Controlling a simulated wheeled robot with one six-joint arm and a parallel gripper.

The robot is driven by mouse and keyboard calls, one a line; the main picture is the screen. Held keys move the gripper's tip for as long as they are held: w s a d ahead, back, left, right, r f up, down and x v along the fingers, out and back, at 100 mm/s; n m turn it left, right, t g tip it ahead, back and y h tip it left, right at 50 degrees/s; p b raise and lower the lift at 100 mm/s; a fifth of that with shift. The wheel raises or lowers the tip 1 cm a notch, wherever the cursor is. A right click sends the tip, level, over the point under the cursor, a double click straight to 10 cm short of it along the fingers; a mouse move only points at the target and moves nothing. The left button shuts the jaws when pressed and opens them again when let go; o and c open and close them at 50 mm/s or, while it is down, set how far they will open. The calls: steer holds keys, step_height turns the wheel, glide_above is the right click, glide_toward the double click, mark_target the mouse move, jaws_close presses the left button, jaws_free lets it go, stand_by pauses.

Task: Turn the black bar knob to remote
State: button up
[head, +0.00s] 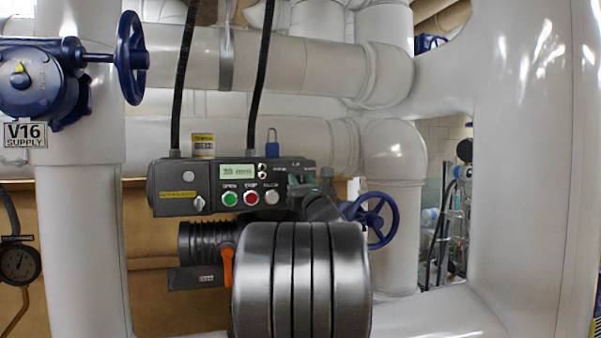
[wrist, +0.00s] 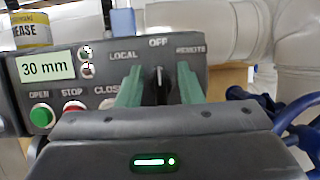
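The black bar knob (wrist: 160,88) shows in the wrist view on the grey control box (head: 165,172). Its bar stands about upright, its light mark toward OFF, between the LOCAL label on the left and the REMOTE label (wrist: 190,50) on the right. My gripper (wrist: 159,82) has its green fingers on either side of the knob, with a visible gap on each side. The fingers are open and do not appear to touch it. The knob's lower part is hidden behind my gripper body. In the head view my gripper (head: 301,184) covers the knob.
Green OPEN (head: 230,199), red STOP (head: 251,198) and grey CLOSE (head: 272,197) buttons sit left of my gripper, below a 30 mm display (head: 238,171). A padlock (head: 272,146) stands above the box. A blue handwheel (head: 376,220) is close on the right. Pipes surround the box.

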steer(key=shift+w+a+r, duration=0.15)
steer(key=shift+w+r, duration=0.1)
steer(key=shift+w, duration=0.3)
jaws_close()
steer(key=shift+f, duration=0.1)
steer(key=shift+f+b, duration=0.15)
steer(key=shift+b, duration=0.15)
